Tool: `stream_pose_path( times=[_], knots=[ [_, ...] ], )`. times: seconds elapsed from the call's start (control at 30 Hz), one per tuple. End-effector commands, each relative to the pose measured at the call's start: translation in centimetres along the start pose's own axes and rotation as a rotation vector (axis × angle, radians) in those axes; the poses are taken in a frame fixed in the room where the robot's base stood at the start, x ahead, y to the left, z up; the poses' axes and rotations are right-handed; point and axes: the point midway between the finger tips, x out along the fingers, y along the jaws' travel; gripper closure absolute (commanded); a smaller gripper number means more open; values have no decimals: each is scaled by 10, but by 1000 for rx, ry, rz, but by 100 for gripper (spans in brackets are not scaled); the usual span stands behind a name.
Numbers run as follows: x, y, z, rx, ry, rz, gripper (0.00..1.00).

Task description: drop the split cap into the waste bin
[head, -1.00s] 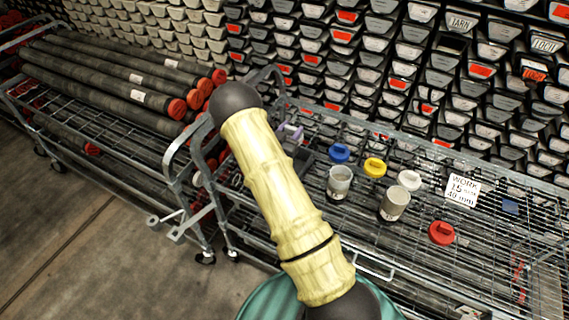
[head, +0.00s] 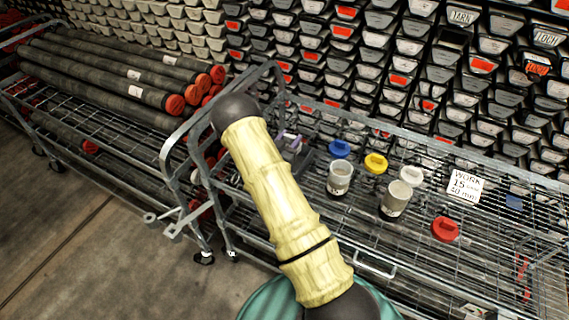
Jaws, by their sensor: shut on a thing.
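My yellow, ribbed arm with black joints crosses the middle of the head view. I cannot make out my gripper or anything in it; the arm blocks part of the view. Four loose caps lie on the wire cart (head: 375,265): a blue cap (head: 339,148), a yellow cap (head: 376,163), a white cap (head: 411,176) and a red cap (head: 445,229). No split shows on any of them at this size. I cannot pick out a waste bin.
Two grey cups (head: 340,178) (head: 396,200) and a white sign (head: 465,187) stand on the cart. A dark device with a purple part (head: 290,141) is partly behind my arm. Red-capped tubes (head: 120,80) fill the left cart. Floor (head: 90,240) is clear at lower left.

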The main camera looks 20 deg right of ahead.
Motion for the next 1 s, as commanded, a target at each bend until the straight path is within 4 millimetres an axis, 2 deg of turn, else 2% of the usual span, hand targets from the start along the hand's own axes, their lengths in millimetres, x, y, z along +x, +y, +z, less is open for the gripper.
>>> stream_pose_path(
  times=[0.13, 0.17, 0.27, 0.3, 0.67, 0.77, 1.0],
  knots=[
    [0, 0, -1, 0, 0, 0, 82],
    [0, 0, -1, 0, 0, 0, 57],
    [0, 0, -1, 0, 0, 0, 37],
    [0, 0, -1, 0, 0, 0, 35],
    [-4, -1, 0, 1, 0, -1, 35],
    [-15, -2, 1, 1, -1, -2, 35],
    [-56, 0, 2, -1, -1, -1, 35]
  ],
)
